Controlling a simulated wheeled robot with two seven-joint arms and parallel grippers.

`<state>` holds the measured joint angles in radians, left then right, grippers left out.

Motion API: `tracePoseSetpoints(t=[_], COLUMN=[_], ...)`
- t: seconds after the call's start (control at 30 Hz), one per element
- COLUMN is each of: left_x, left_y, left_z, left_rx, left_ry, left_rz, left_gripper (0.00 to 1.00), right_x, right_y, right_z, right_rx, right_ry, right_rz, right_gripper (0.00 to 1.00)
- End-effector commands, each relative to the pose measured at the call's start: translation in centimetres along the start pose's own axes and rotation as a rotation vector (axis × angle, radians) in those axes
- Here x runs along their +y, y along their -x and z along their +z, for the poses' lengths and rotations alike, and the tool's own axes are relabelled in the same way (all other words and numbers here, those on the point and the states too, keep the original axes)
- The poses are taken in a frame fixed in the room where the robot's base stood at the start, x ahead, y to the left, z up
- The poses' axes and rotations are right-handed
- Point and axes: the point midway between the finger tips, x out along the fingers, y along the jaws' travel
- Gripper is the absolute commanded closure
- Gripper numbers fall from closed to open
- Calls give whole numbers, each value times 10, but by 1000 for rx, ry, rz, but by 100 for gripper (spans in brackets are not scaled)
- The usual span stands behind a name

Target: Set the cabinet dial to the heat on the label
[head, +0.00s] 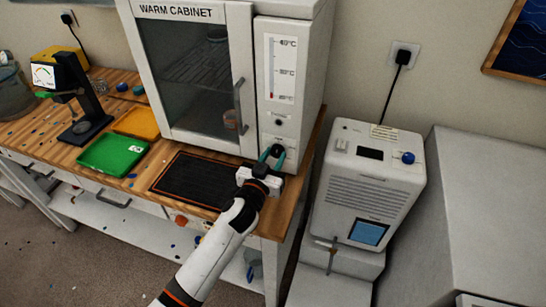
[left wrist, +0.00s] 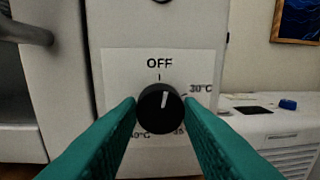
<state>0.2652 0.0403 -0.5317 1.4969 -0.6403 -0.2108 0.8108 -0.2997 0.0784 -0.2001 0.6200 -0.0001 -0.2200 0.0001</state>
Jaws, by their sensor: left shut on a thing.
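The warm cabinet (head: 198,75) stands on the bench, its glass door closed. The black round dial (left wrist: 160,112) is low on the cabinet's front panel. In the left wrist view, its white pointer tilts slightly right of the mark under OFF. Markings at 30°C and 40°C show around it; another at lower right is partly covered. My left gripper (head: 272,154) is shut on the dial, its teal fingers (left wrist: 160,110) on either side. In the head view it mostly hides the dial. A thermometer scale (head: 280,68) above shows red at its bottom. My right gripper is not in view.
A black mat (head: 185,192), green tray (head: 103,164) and orange tray (head: 137,123) lie on the bench left of my arm. The cabinet door handle (head: 238,105) is left of the panel. A grey-white machine (head: 370,205) stands to the right.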

Motion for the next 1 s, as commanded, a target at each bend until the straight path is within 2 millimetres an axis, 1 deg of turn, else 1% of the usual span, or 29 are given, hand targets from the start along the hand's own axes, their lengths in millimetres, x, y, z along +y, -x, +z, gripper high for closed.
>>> tracePoseSetpoints(t=[0.2, 0.7, 1.0], left_x=[0, -2, -2], left_y=[0, 0, 0], left_z=[1, 0, 0], left_rx=[15, 46, 61], left_ry=[-198, -669, -889], left_rz=[3, 7, 10], left_gripper=[90, 90, 90], right_x=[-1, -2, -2], right_y=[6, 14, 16], right_z=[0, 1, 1], right_rx=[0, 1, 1], right_ry=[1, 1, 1], right_rz=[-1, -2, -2], right_gripper=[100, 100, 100])
